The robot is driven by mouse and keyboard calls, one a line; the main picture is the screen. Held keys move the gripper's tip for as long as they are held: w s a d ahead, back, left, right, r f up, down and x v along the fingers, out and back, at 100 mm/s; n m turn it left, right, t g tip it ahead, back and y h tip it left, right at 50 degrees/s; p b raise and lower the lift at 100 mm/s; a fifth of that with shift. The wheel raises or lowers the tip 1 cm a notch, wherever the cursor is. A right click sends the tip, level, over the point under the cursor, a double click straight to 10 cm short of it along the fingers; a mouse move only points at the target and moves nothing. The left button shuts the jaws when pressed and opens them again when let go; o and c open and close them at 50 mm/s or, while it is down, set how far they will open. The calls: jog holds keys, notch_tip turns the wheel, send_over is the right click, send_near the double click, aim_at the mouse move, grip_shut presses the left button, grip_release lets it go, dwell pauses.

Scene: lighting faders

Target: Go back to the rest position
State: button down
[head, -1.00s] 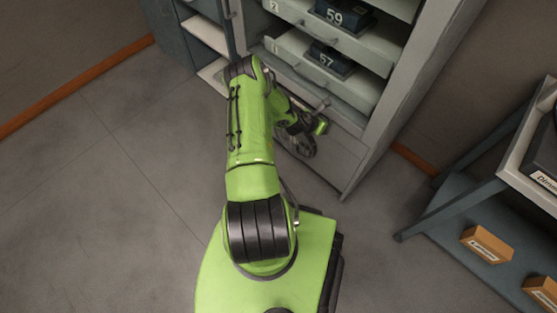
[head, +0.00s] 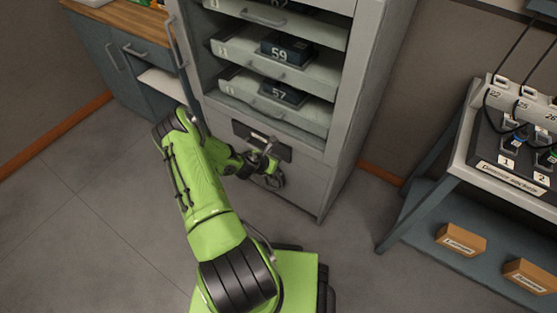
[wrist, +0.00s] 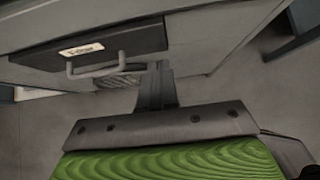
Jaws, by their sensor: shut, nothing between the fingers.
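My gripper (head: 272,160) is in front of the lower part of the grey cabinet (head: 306,185), below its pulled-out drawers. In the wrist view my gripper (wrist: 159,70) shows as dark fingers pressed together with nothing held. A dark labelled panel with a bar handle (wrist: 95,68) is just ahead and to the left of the fingers. The handle and the fingers look apart, though the exact gap is hard to judge. My green arm reaches up from my base in the head view.
Drawers holding dark blocks marked 59 (head: 287,50) and 57 (head: 277,93) stick out above my gripper. The cabinet's door (head: 182,70) stands open at left. A table (head: 487,179) with a socket board is at right, boxes (head: 460,240) on its lower shelf. Floor at left is clear.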

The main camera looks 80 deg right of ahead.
jog(key=p+v, duration=0.1)
jog(key=v, duration=0.5)
jog(key=shift+p, duration=0.3)
jog(key=shift+w, duration=0.1)
